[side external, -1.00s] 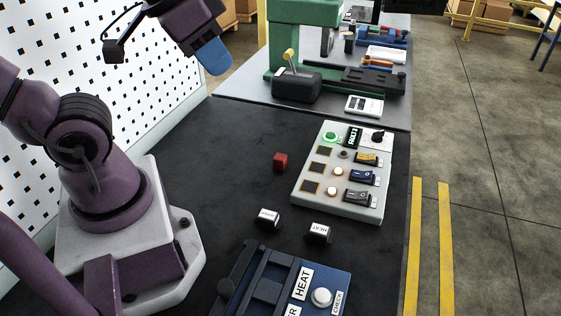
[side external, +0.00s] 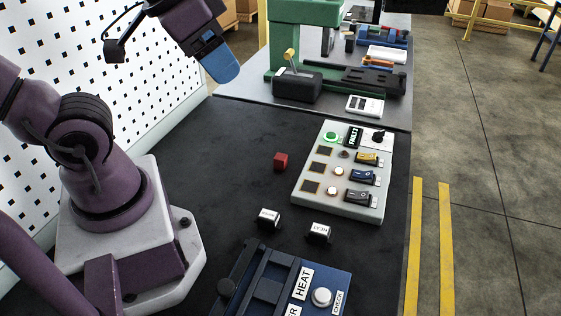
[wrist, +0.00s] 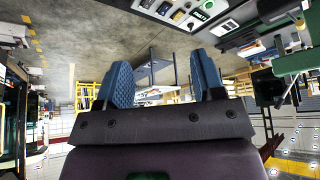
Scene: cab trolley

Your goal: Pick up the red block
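The red block (side external: 281,161) is a small cube on the black table mat, left of the grey control panel, in the side view. My gripper (side external: 222,66) is raised well above the table, up and to the left of the block and apart from it. In the wrist view my gripper (wrist: 160,85) shows two blue textured fingers spread apart with nothing between them. I cannot make out the red block in the wrist view.
The control panel (side external: 341,172) with switches lies right of the block. A green machine (side external: 305,12) stands at the back. The mat around the block is clear.

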